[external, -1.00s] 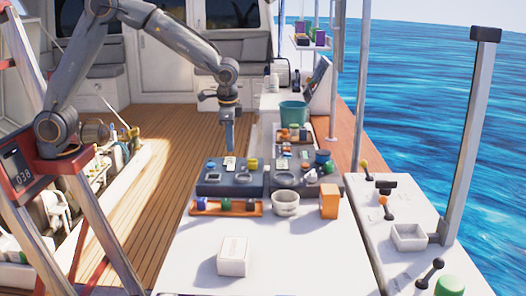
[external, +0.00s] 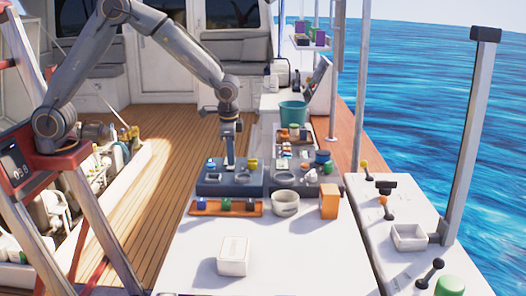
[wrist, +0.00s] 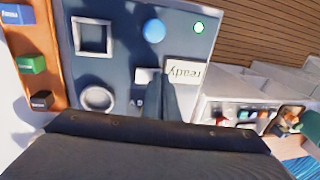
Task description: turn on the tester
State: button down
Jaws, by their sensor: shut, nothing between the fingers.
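The tester (external: 214,190) is a dark blue-grey box on the white bench, below my gripper (external: 230,164). A white display (wrist: 186,72) reads "ready", upside down in this view. A small white switch (wrist: 147,76) sits beside it, partly hidden by my gripper's fingers. My gripper points down, shut and empty, right at the switch; I cannot tell whether they touch.
An orange tray (external: 225,207) with coloured blocks lies in front of the tester. A second dark box stands right of it, with a white bowl (external: 285,203) and an orange box (external: 328,203) nearby. A white box (external: 233,256) sits on the otherwise clear bench front.

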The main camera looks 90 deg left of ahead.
jog(key=shift+d, duration=0.25)
jog(key=shift+d+r+p, duration=0.15)
jog(key=shift+d+p, duration=0.15)
jog(key=shift+d, duration=0.25)
jog(key=shift+a+r+p, duration=0.1)
jog(key=shift+r+p, duration=0.3)
jog(key=shift+r, duration=0.1)
notch_tip(320, 180, up, 13)
jog(key=a, duration=0.2)
jog(key=shift+b, duration=0.45)
jog(key=shift+f, duration=0.1)
jog(key=s+d+f, duration=0.4)
jog(key=s, duration=0.4)
jog(key=s+d+f+t+h, duration=0.1)
jog(key=s+d+f, duration=0.3)
jog(key=s, duration=0.3)
jog(key=s+d+f, duration=0.4)
jog(key=s+d, duration=0.1)
jog(key=s, duration=0.3)
jog(key=shift+s+d+f+h, duration=0.15)
jog(key=shift+s+f+h, duration=0.15)
jog(key=shift+h, duration=0.1)
